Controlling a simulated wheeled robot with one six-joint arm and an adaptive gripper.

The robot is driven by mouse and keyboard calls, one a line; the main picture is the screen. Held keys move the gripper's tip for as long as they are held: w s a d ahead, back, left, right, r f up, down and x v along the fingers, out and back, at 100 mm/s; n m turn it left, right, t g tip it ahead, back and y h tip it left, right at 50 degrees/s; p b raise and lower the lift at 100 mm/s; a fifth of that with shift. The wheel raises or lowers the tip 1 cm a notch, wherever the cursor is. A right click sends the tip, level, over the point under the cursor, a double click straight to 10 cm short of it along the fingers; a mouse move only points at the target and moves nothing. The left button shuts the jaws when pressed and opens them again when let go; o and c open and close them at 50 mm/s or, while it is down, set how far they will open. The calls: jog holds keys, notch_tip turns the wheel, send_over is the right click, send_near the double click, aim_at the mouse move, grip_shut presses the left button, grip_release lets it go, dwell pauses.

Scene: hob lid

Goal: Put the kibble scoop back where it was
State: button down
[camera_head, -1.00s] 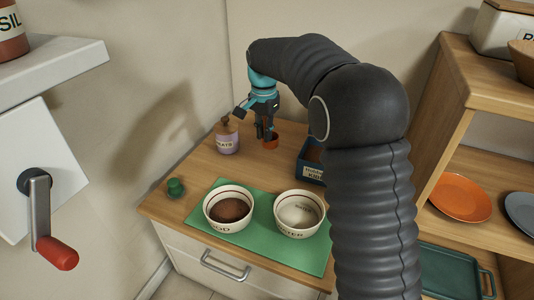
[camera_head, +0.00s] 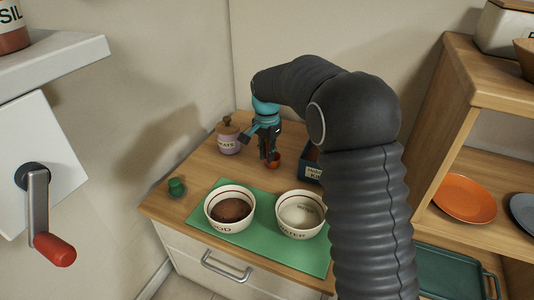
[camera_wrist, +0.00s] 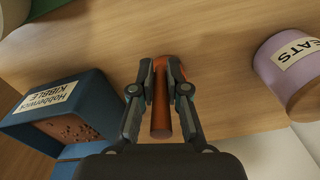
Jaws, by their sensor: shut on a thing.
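The kibble scoop (camera_head: 274,160) is orange-red. In the wrist view its handle (camera_wrist: 161,116) lies between the fingers, its far end partly hidden. My gripper (camera_head: 268,156) is shut on the handle; it also shows in the wrist view (camera_wrist: 164,88). The scoop is over the wooden counter, between the treats jar and the blue kibble box (camera_head: 310,171). I cannot tell whether it touches the wood. The box, labelled kibble, also shows in the wrist view (camera_wrist: 22,111), open with brown kibble inside. My arm partly hides the box in the head view.
The lilac treats jar (camera_head: 229,142) stands left of my gripper. A green mat (camera_head: 262,227) in front holds a food bowl (camera_head: 229,222) with brown content and a water bowl (camera_head: 300,228). A small green object (camera_head: 176,187) sits at the left. Wooden shelves (camera_head: 462,100) stand at the right.

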jog(key=c, duration=1.2)
grip_release()
notch_tip(320, 180, up, 12)
jog(key=shift+s+r+p, duration=0.1)
jog(key=shift+s+p, duration=0.05)
jog(key=shift+p, duration=0.8)
jog(key=s+d+r+n+t, duration=0.2)
jog(key=s+d+r, duration=0.1)
jog(key=s+d, duration=0.75)
jog(key=s+d+r+n+t, duration=0.2)
jog(key=s+d+r, duration=0.35)
jog(key=s, duration=0.75)
jog(key=shift+s+d+f+n+t, duration=0.25)
jog(key=shift+s+d+f+n, duration=0.4)
jog(key=shift+s+f, duration=0.85)
jog(key=shift+s+d+f+n+t, duration=0.2)
jog(key=shift+s+d+f, duration=0.8)
jog(key=shift+s, duration=1)
jog(key=shift+s+d+f+n+t, duration=0.25)
jog(key=shift+s+d+f+n, duration=0.35)
jog(key=shift+s+f, duration=0.95)
jog(key=shift+s+d+r, duration=0.1)
jog(key=shift+s+r, duration=0.1)
jog(key=shift+r, duration=0.05)
